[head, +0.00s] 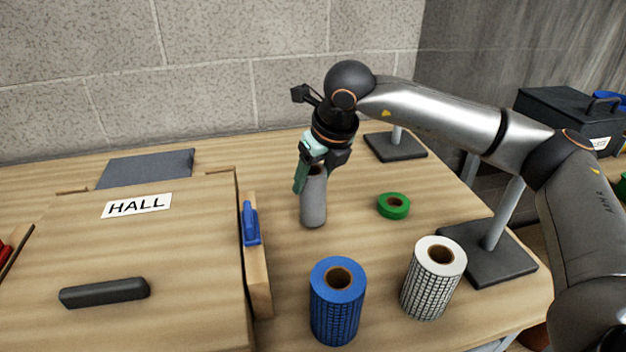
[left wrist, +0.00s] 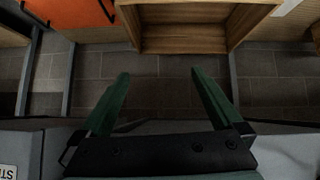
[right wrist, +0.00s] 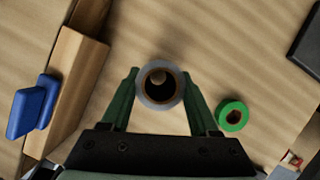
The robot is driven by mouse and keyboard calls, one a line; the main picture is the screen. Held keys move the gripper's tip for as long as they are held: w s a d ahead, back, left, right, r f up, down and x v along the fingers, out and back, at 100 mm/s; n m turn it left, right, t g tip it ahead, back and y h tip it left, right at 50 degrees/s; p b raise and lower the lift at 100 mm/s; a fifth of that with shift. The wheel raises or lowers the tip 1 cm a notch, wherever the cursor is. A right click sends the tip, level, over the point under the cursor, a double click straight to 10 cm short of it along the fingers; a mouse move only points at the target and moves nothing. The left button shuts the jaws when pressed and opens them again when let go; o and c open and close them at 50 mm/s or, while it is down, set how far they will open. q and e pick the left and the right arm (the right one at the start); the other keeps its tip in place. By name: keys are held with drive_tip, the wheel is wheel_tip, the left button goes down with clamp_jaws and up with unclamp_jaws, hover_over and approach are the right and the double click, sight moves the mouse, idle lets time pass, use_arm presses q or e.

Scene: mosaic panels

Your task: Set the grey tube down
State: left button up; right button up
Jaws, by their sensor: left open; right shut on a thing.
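The grey tube (head: 314,208) hangs or stands near upright beside the wooden box with the HALL label, in the middle of the head view. My right gripper (head: 310,172) is shut on its upper part from above. In the right wrist view the tube (right wrist: 147,98) shows end-on, its brown-rimmed round opening between the green fingers. Its lower end is close to the table top (head: 385,170); I cannot tell whether it touches. My left gripper (left wrist: 158,75) is open and empty in the left wrist view, above a tiled floor, and is out of the head view.
A green tape ring (head: 393,206) lies right of the tube. A blue roll (head: 337,310) and a white gridded roll (head: 433,285) stand in front. A wooden rail (head: 258,275) with a blue clamp (head: 251,223) is at left. Dark stand bases (head: 487,255) are at right.

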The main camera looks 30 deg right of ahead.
drive_tip(key=shift+f, duration=0.55)
drive_tip(key=shift+f, duration=0.1)
drive_tip(key=shift+f+b, duration=0.15)
drive_tip(key=shift+b, duration=0.15)
drive_tip(key=o, duration=1.4)
drive_tip(key=shift+r+p, duration=0.4)
drive_tip(key=shift+r, duration=0.1)
drive_tip(key=v, duration=1.1)
drive_tip(key=shift+s+r, duration=0.25)
